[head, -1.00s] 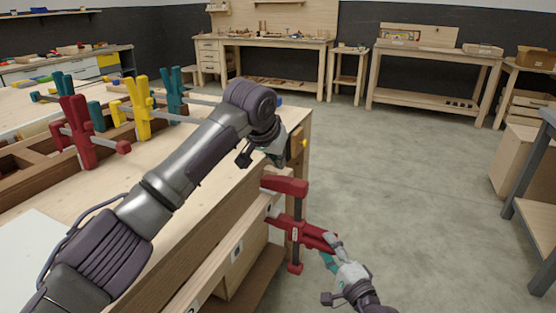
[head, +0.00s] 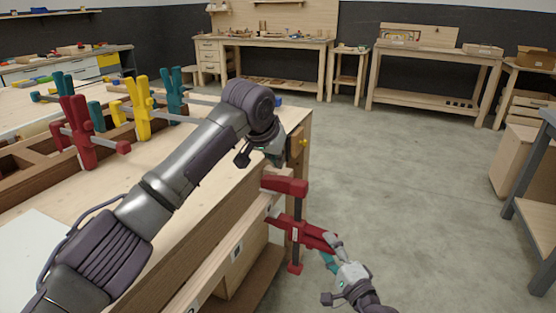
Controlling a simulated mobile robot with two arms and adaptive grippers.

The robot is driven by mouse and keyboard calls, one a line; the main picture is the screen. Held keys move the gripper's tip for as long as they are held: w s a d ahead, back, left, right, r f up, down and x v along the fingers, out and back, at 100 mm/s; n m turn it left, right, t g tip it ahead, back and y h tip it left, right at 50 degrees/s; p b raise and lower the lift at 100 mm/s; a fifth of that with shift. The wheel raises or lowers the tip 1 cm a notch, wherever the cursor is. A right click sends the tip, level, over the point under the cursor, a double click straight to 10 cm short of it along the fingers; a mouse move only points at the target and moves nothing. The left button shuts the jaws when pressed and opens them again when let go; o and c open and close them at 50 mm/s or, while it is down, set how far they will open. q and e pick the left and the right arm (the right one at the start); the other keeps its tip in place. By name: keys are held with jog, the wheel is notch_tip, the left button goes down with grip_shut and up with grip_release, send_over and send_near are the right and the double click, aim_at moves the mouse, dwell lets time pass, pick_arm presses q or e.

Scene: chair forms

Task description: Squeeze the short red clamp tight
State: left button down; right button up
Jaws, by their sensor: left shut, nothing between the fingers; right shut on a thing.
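A short red clamp (head: 290,187) hangs upright at the right end of the wooden workbench (head: 205,205). Its upper jaw lies against the bench edge and its dark bar runs down from it. The red handle sticks out to the lower right. My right gripper (head: 331,250) is shut on the outer end of that handle, from the lower right. My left gripper (head: 275,153) is shut and empty, just above the clamp by the bench corner. My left forearm and wrist partly hide it, so its contact with the bench or clamp cannot be told.
On the bench at left stand another red clamp (head: 80,132), a yellow clamp (head: 141,108) and teal clamps (head: 175,95) by a wooden frame (head: 25,175). My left arm crosses above the benchtop. The grey floor (head: 400,190) to the right is clear.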

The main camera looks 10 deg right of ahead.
aim_at(300, 230)
pick_arm(q)
jog(key=shift+a+f, duration=0.15)
jog(key=shift+f, duration=1.35)
dwell(1.1)
jog(key=shift+f, duration=0.2)
pick_arm(e)
jog(key=shift+r, duration=0.65)
pick_arm(q)
jog(key=shift+s, duration=0.1)
pick_arm(e)
jog(key=shift+r, duration=0.85)
pick_arm(q)
jog(key=shift+a, duration=0.1)
pick_arm(e)
jog(key=o, duration=1.4)
jog(key=shift+r, duration=0.4)
jog(key=shift+a, duration=0.1)
jog(key=shift+w+a+f, duration=0.15)
jog(key=shift+w+a, duration=0.3)
jog(key=shift+w, duration=0.2)
jog(key=shift+o, duration=0.2)
